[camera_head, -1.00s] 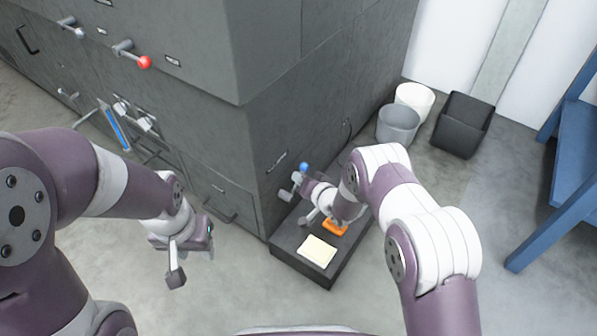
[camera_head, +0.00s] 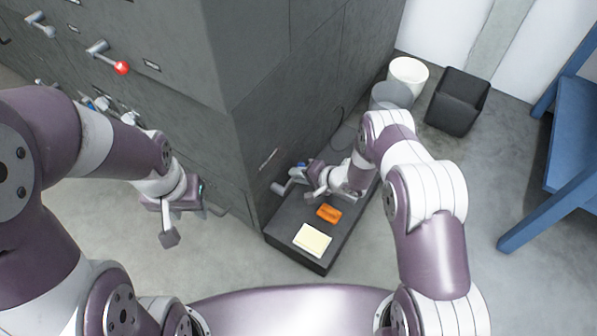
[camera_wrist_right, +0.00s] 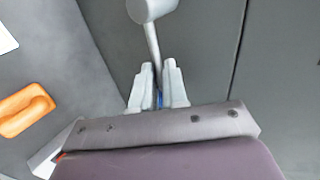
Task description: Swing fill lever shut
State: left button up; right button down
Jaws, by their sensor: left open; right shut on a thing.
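The fill lever appears to be the low grey lever (camera_head: 281,187) with a blue knob (camera_head: 300,165), on the cabinet's side face above the dark step. In the right wrist view the lever's grey rod (camera_wrist_right: 152,45) runs from a round hub into the jaws. My right gripper (camera_head: 310,174) is shut on the lever near its knob. In the right wrist view its fingers (camera_wrist_right: 158,82) sit on both sides of the rod, with a sliver of blue between them. My left gripper (camera_head: 190,222) is open and empty, hanging in front of the cabinet, away from the lever.
The dark step (camera_head: 285,247) bears an orange item (camera_head: 328,213) and a cream pad (camera_head: 312,240). A red-knobbed lever (camera_head: 108,58) is on the cabinet's front. Bins (camera_head: 408,75) and a black box (camera_head: 458,100) stand behind. A blue frame (camera_head: 573,140) is at right.

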jog(key=shift+f, duration=0.2)
dwell(0.4)
jog(key=c, duration=1.2)
grip_release()
jog(key=shift+o, duration=0.2)
jog(key=p+v, duration=0.6)
jog(key=v, duration=0.6)
jog(key=shift+d+r, duration=0.25)
jog(key=shift+d, duration=0.05)
jog(key=shift+s, duration=0.1)
